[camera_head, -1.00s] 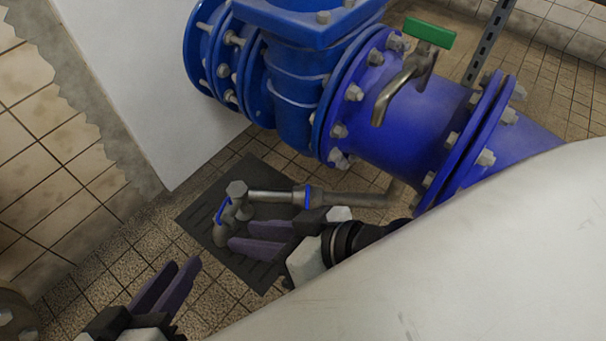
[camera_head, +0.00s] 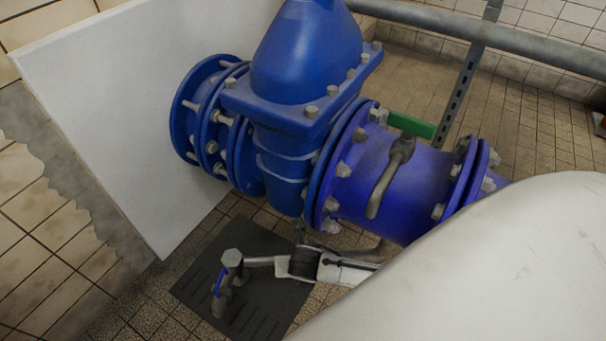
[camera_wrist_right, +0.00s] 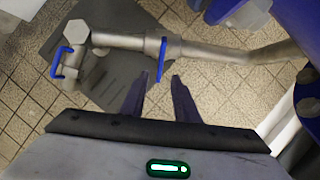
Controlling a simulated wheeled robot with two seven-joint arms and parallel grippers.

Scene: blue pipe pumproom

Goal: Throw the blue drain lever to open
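A grey metal drain pipe (camera_wrist_right: 205,50) runs across the right wrist view, with an upright blue lever (camera_wrist_right: 162,60) on its middle. A second blue handle (camera_wrist_right: 58,62) is on the tap at the pipe's left end; it also shows in the head view (camera_head: 219,283). My right gripper (camera_wrist_right: 157,82) is open, its two dark fingers apart and empty. The upright lever stands just ahead of the gap between the fingertips; contact is not visible. In the head view my right arm hides that lever, and the fingers cannot be made out. My left gripper is out of view.
A large blue valve and pipe (camera_head: 295,120) stand above the drain pipe. A green-handled lever (camera_head: 410,125) sits on the blue pipe. A dark drain grate (camera_head: 205,265) lies on the tiled floor. A white panel (camera_head: 140,110) stands at left.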

